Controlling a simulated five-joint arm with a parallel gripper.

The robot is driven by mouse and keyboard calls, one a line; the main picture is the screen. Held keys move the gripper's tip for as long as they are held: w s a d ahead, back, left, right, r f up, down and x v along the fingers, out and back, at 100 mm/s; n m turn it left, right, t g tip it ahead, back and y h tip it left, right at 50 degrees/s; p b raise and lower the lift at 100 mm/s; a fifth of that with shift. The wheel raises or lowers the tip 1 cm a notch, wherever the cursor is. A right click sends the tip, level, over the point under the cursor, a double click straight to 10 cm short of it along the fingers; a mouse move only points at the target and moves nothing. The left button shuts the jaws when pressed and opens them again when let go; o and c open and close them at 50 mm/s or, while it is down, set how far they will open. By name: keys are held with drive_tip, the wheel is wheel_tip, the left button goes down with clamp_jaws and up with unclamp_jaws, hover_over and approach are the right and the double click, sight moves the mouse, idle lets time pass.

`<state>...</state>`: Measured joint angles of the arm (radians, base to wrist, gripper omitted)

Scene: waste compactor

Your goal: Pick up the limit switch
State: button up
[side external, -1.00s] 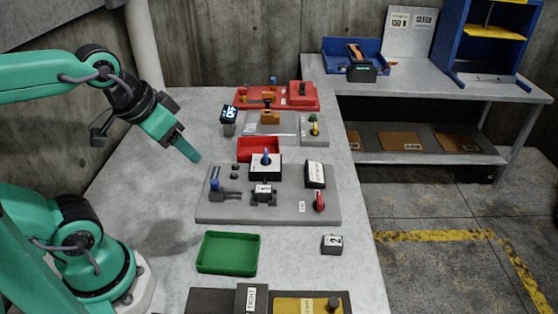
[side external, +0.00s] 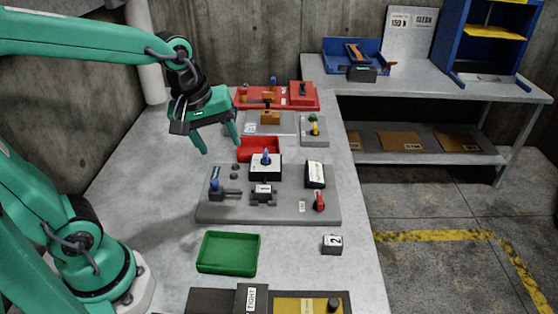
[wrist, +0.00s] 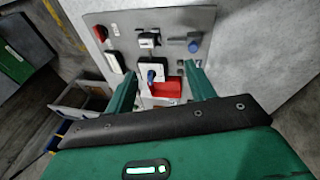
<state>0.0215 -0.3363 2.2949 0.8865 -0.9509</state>
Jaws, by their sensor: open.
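Two small dark blocks with white labels could be the limit switch; I cannot tell which. One, marked 1 (side external: 263,192), sits in a bracket on the grey panel (side external: 240,213) and also shows in the wrist view (wrist: 148,40). The other, marked 2 (side external: 332,244), lies loose on the table to the right of the green tray (side external: 228,253). My gripper (side external: 220,147) is open and empty, above the table near the panel's far left side. Its two green fingers (wrist: 160,70) stand apart in the wrist view.
The panel carries a white box with a blue knob (side external: 266,165), a blue-handled lever (side external: 216,186), a dark box with a white label (side external: 315,174) and a red lever (side external: 320,201). A red tray (side external: 258,149) stands behind it. The left of the table is clear.

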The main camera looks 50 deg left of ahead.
drive_tip(key=w+f+n+g, duration=0.2)
drive_tip(key=w+f+n, duration=0.35)
drive_tip(key=n, duration=0.25)
drive_tip(key=n+g, duration=0.1)
drive_tip(key=n, duration=0.7)
hover_over(264, 189)
wheel_tip(264, 189, down, 6)
drive_tip(key=shift+f, duration=0.2)
drive_tip(key=shift+a+f, duration=0.1)
drive_tip(key=shift+f, duration=3.85)
clamp_jaws()
drive_tip(key=shift+r, duration=0.15)
